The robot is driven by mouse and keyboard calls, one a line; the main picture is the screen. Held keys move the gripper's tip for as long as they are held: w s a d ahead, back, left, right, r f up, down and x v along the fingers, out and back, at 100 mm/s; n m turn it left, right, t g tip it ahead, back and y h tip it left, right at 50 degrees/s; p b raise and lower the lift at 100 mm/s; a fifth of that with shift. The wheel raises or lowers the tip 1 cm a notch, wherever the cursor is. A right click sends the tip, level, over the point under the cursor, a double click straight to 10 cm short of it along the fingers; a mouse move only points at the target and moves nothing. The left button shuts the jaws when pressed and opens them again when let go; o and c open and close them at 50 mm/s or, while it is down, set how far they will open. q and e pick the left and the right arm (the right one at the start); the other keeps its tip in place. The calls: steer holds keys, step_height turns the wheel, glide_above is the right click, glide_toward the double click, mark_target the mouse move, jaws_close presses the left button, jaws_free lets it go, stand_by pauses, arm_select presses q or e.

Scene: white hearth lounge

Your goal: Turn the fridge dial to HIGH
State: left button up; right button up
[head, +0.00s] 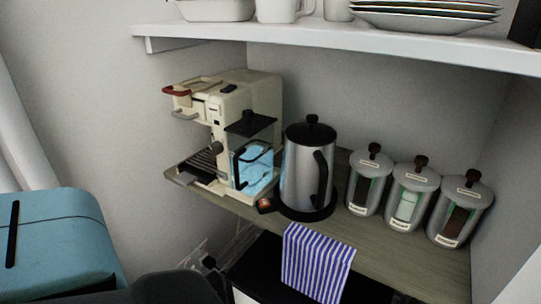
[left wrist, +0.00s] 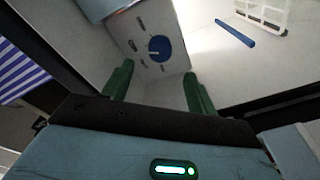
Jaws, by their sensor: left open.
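The fridge dial is a round blue knob (left wrist: 158,47) on a grey-white panel, in the left wrist view. Small dark marks sit around its left side, too small to read. A pale mark shows on the knob, but I cannot tell its setting. My left gripper (left wrist: 159,70) has two green fingers, open and apart, with nothing between them. The dial appears beyond the fingertips, roughly centred in the gap; no contact is visible. The dial is not visible in the head view. My right gripper is in neither view.
A white rack (left wrist: 264,12) and a blue bar (left wrist: 235,33) lie right of the dial. A striped towel (head: 316,262) hangs from the counter (head: 235,205), which holds a coffee machine (head: 258,92), a kettle (head: 306,170) and canisters (head: 411,195). A shelf (head: 330,40) is above.

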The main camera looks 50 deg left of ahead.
arm_select(q)
steer(key=x, duration=0.7)
steer(key=shift+w, duration=0.2)
steer(key=shift+a, duration=0.1)
steer(key=c, duration=1)
steer(key=shift+m+b, duration=0.3)
steer(key=shift+m, duration=0.1)
steer(key=shift+f+m+t+b, duration=0.1)
steer(key=shift+m+t+b, duration=0.2)
steer(key=shift+m, duration=2.05)
steer(key=shift+f+m+t+b, duration=0.1)
steer(key=shift+m+t+b, duration=0.15)
steer(key=shift+m, duration=2.1)
